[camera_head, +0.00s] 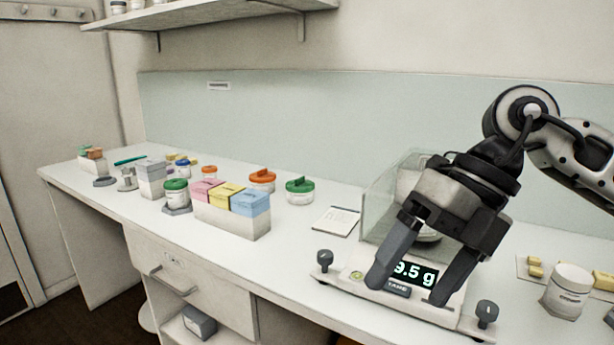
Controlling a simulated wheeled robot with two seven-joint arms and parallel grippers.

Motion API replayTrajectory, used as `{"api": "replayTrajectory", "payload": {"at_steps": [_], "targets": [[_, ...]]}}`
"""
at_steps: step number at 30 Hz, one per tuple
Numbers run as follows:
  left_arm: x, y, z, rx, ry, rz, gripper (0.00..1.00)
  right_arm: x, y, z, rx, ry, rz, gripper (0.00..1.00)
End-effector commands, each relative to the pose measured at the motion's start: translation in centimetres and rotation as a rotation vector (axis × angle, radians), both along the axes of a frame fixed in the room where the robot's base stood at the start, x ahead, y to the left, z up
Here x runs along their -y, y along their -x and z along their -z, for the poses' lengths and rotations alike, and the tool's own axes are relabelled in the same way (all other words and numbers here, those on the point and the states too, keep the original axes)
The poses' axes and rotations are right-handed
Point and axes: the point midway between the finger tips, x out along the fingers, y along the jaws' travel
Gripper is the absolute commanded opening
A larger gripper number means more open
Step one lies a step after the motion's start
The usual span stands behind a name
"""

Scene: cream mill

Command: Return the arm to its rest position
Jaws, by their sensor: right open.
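My right arm (577,152) comes in from the right edge. My right gripper (408,293) is open, its two fingers apart and pointing down in front of the scale (452,318). I see nothing between the fingers. The gripper covers part of the scale's display, which shows "9.5 g" in the visible part. The scale has a clear glass shield (380,205) behind the gripper, and a pale round dish shows partly behind the fingers. I cannot tell whether the fingers touch the scale. My left gripper is not in view.
A box of pink, yellow and blue packs (232,220), lidded jars and a notepad (336,221) stand left of the scale. A white jar (567,291) and small yellow blocks (535,267) are at the right. A shelf (200,14) hangs above. The front counter left of the scale is clear.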

Motion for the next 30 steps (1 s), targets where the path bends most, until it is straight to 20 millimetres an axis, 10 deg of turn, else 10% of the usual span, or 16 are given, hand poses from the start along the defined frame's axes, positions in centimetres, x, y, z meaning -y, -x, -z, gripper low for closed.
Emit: {"api": "replayTrajectory", "payload": {"at_steps": [9, 17, 24, 30], "targets": [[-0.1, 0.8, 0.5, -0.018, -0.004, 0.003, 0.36, -12.2, 4.3, 1.1, -0.359, -0.812, -0.036, 0.87], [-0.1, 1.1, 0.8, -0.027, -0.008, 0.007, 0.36, -12.9, 0.1, 1.2, -0.663, -1.444, 0.464, 0.87], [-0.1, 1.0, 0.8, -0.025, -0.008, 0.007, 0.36, -6.8, -4.6, 12.8, -0.888, -1.654, 1.307, 0.87], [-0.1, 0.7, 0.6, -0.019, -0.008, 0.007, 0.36, -1.4, -1.0, 26.4, -1.008, -1.471, 1.993, 0.87]]}}
